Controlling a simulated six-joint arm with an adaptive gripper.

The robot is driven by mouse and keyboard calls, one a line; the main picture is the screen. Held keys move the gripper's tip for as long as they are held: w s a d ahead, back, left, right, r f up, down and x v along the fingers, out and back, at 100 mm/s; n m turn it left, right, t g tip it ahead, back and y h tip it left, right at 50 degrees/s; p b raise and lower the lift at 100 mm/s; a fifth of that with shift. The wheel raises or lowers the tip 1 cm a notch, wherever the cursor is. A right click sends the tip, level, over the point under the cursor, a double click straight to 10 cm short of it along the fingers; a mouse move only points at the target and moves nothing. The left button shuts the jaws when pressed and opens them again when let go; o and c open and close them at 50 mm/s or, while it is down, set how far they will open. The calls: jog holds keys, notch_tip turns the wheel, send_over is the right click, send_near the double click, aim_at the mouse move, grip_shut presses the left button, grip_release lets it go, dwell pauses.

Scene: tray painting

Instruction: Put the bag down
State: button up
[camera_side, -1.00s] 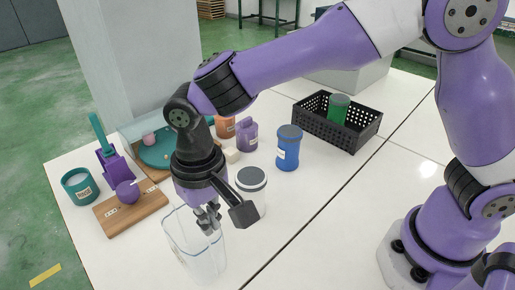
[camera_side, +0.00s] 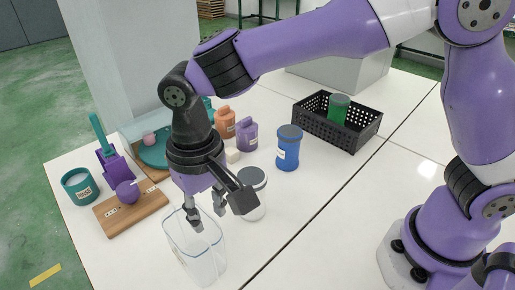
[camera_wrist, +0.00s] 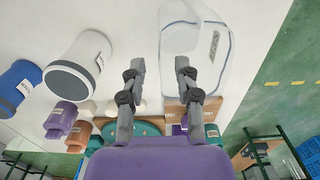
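The clear bag (camera_side: 203,264) with a thin blue line near its top stands upright at the near part of the white table, and looks empty. It also shows in the wrist view (camera_wrist: 196,40), with a small printed label on it. My gripper (camera_side: 205,213) is right at the bag's top, fingers pointing down. In the wrist view my gripper (camera_wrist: 160,70) has its fingers spread wide with nothing pinched between them. The right finger overlaps the bag there; whether it touches the bag I cannot tell.
A white jar with a grey lid (camera_side: 253,178) stands close behind my gripper. A blue jar (camera_side: 288,150) and a black basket (camera_side: 352,135) holding a green jar (camera_side: 338,108) are further back. A wooden board (camera_side: 143,207) with a purple item lies left. Table is clear to the right.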

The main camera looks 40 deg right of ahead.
jog(key=d+r, duration=0.5)
jog(key=r, duration=0.6)
jog(key=s+d+f+t, duration=0.1)
jog(key=s+d, duration=0.3)
jog(key=d, duration=0.4)
jog(key=s+d+f+t, duration=0.1)
jog(key=s+d+t, duration=0.2)
jog(key=d, duration=0.6)
jog(key=shift+s+d+f+t, duration=0.2)
jog(key=shift+s+f+t, duration=0.2)
jog(key=shift+t, duration=0.4)
